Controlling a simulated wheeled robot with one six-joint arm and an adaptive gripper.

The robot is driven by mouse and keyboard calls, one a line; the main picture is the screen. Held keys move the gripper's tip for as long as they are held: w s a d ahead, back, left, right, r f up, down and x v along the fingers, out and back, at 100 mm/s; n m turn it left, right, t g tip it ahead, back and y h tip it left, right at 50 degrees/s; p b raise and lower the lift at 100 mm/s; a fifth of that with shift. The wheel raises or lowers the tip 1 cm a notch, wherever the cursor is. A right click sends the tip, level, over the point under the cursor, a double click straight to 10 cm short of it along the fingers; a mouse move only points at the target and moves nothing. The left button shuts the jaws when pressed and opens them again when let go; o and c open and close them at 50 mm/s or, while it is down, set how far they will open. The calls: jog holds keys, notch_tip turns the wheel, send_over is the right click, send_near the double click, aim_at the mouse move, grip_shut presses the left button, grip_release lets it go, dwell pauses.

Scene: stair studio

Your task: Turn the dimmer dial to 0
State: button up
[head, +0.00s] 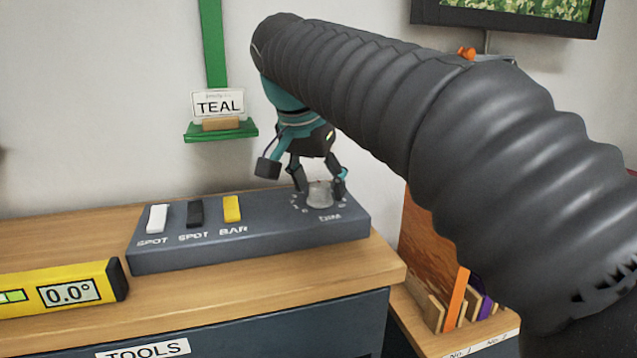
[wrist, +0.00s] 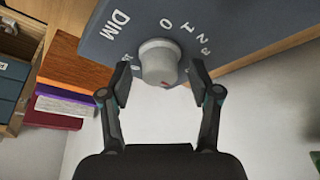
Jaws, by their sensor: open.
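The dimmer dial (head: 320,196) is a pale grey round knob at the right end of the dark grey control box (head: 250,243), with a DIM label in front of it. In the wrist view the dial (wrist: 157,60) has a ring of white numbers around it and a small reddish mark on its lower edge; which number the mark points at is unclear. My gripper (head: 320,188) is open and points down over the dial, one finger on each side. In the wrist view my gripper (wrist: 161,82) shows gaps between both fingers and the knob.
White (head: 157,219), black (head: 194,214) and yellow (head: 232,209) switches stand on the same box. A yellow level (head: 60,288) lies at the front left of the wooden top. A green shelf (head: 221,131) with a TEAL card hangs behind. Upright boards (head: 440,300) stand at the right.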

jog(key=c, duration=1.1)
jog(key=shift+c, duration=0.2)
